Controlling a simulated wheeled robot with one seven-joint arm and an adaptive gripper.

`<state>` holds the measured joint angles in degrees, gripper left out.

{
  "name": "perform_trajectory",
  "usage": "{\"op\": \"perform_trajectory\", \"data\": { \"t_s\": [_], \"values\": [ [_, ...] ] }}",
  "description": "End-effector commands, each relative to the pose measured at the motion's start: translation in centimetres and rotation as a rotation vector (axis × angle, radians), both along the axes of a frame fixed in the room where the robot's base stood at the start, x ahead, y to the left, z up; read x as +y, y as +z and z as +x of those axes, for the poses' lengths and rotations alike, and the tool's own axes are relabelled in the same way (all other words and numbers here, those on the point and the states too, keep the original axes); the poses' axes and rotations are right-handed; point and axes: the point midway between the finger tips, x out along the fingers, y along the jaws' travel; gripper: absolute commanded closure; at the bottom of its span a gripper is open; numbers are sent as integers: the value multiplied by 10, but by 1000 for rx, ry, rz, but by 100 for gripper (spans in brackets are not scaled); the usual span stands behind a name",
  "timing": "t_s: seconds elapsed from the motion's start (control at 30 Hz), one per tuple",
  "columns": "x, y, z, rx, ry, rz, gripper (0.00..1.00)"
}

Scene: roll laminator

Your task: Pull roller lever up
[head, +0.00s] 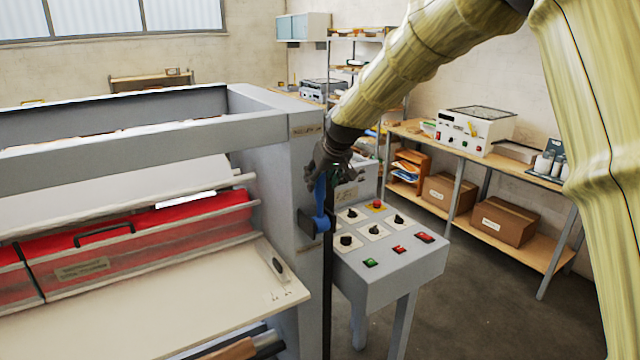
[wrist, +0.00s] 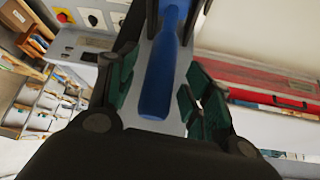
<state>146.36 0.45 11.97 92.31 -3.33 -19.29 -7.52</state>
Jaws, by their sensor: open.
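The roller lever (head: 321,208) has a blue handle and sits on the side of the laminator's grey end housing (head: 280,150), beside the control panel. Its lower end meets a dark mount on the housing. In the wrist view the blue handle (wrist: 168,62) runs lengthwise between the green-padded fingers. My gripper (head: 330,172) is at the upper part of the lever in the head view. In the wrist view my gripper (wrist: 158,95) is open, with one finger on each side of the handle and gaps visible. Contact with the handle cannot be told.
The control panel (head: 385,240) with knobs, coloured buttons and a red emergency stop stands just right of the lever. The laminator's feed table (head: 170,300) and red guard (head: 140,240) lie left. A workbench (head: 545,185) with boxes stands at the right; open floor lies before it.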

Motion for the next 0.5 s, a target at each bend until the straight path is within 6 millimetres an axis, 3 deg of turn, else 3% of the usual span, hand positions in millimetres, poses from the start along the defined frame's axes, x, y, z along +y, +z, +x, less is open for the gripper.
{"op": "perform_trajectory", "data": {
  "t_s": [0.3, 0.5],
  "values": [
    [-10, 44, -30, -1, 0, 0, 49],
    [-14, 63, -44, 1, 1, 0, 49]
  ]
}}
